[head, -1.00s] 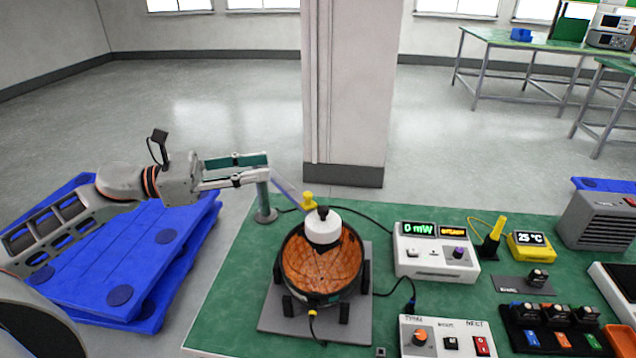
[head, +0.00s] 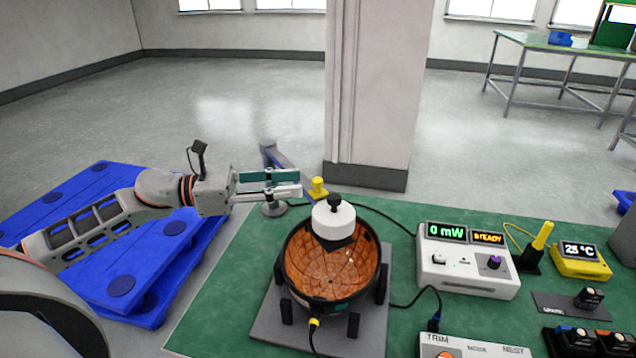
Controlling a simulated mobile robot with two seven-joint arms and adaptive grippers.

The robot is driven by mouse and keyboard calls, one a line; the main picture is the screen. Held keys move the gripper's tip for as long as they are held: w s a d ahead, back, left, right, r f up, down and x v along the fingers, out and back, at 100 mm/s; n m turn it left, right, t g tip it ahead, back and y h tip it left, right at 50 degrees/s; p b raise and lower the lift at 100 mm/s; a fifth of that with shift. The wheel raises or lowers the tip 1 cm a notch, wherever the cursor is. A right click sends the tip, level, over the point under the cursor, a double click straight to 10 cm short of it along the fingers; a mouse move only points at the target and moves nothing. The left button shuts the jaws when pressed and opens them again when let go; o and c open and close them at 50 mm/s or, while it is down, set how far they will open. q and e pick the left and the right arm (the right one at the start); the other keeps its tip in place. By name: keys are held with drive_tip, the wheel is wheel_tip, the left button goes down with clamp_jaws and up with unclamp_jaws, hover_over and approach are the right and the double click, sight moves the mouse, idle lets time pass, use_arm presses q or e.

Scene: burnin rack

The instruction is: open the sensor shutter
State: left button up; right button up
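A post (head: 267,147) at the table's far left edge carries a slim bluish bar (head: 291,166) that slants down towards a yellow knob (head: 318,184); I take this bar to be the sensor shutter. The knob is behind a black bowl with a copper-coloured inside (head: 318,275). A white cylinder with a black top (head: 333,220) sits at the bowl's far rim. My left gripper (head: 299,183) comes in from the left, in front of the post and bar. Its two fingers are a little apart, with nothing seen between them, and the tips are just left of the knob. My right gripper is out of view.
A cable runs behind the bowl. Blue pallets (head: 115,285) lie under my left arm. A pillar (head: 368,95) stands beyond the table.

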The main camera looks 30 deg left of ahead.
sight(317, 179)
use_arm(q)
drive_tip(key=p+x, duration=0.1)
drive_tip(key=x, duration=0.4)
drive_tip(key=shift+a+r, duration=0.1)
drive_tip(key=shift+r, duration=0.05)
drive_tip(key=shift+w+d, duration=0.35)
drive_tip(key=shift+d, duration=0.25)
drive_tip(key=shift+f, duration=0.2)
clamp_jaws()
